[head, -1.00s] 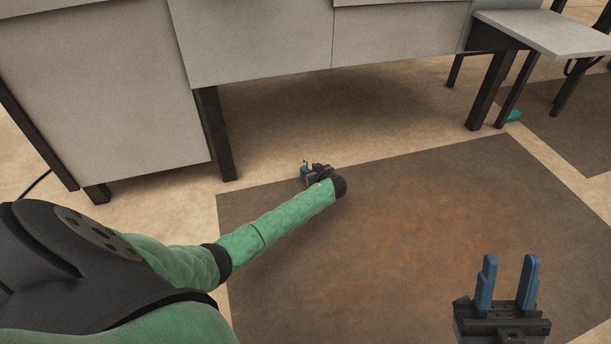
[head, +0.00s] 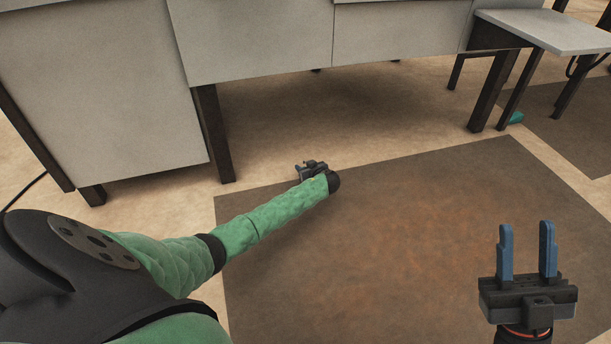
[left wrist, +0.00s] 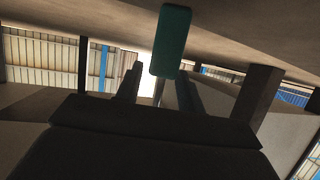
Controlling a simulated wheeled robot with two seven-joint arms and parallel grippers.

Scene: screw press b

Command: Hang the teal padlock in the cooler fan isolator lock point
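The teal padlock (left wrist: 172,42) shows in the left wrist view as an upright teal block at the fingertips, with a thin grey rod below it between the fingers. In the head view my left gripper (head: 305,166) is low over the mat's far edge, small and partly behind my forearm, and the padlock cannot be made out there. My right gripper (head: 527,248) is open and empty at the lower right. I cannot identify the cooler fan isolator lock point in either view.
A grey cabinet (head: 260,40) on dark legs spans the back, with open floor beneath it. A small side table (head: 545,32) stands at the right. A small teal thing (head: 516,118) lies by its leg. The brown mat (head: 400,240) is clear.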

